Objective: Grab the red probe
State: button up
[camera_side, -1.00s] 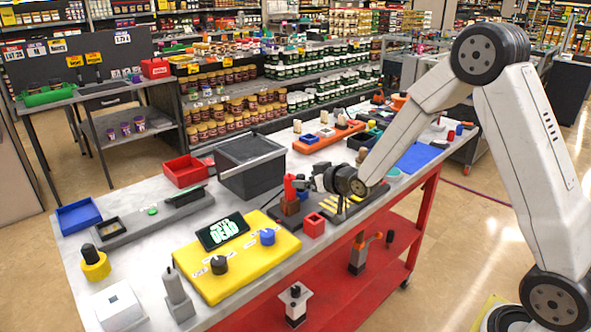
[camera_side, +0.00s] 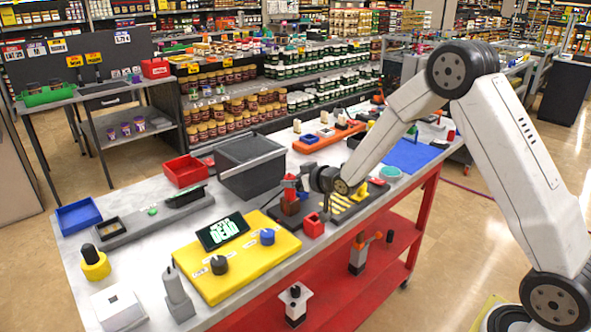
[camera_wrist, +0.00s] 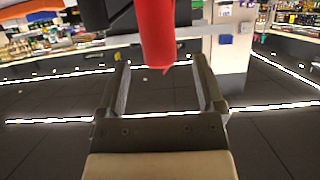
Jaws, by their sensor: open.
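The red probe (camera_side: 289,186) stands upright in a dark reddish-brown holder near the middle of the table in the side view. My gripper (camera_side: 298,188) is level with it and close on its right, pointing left. In the wrist view, the red probe (camera_wrist: 156,35) shows as a red cylinder just beyond the fingertips, lined up with the gap between the two fingers of my gripper (camera_wrist: 160,72). The fingers are apart and hold nothing. In the side view the gripper partly overlaps the probe, so contact is hard to tell there.
A small red open box (camera_side: 314,228) and a yellow-striped pad (camera_side: 345,204) lie close by. A yellow panel (camera_side: 222,279) with knobs and a screen is in front left. A large dark grey bin (camera_side: 250,168) stands behind the probe.

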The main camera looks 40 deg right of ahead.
jog(key=shift+x, duration=1.5)
grip_shut()
jog(key=shift+r, duration=0.15)
jog(key=shift+r, duration=4.9)
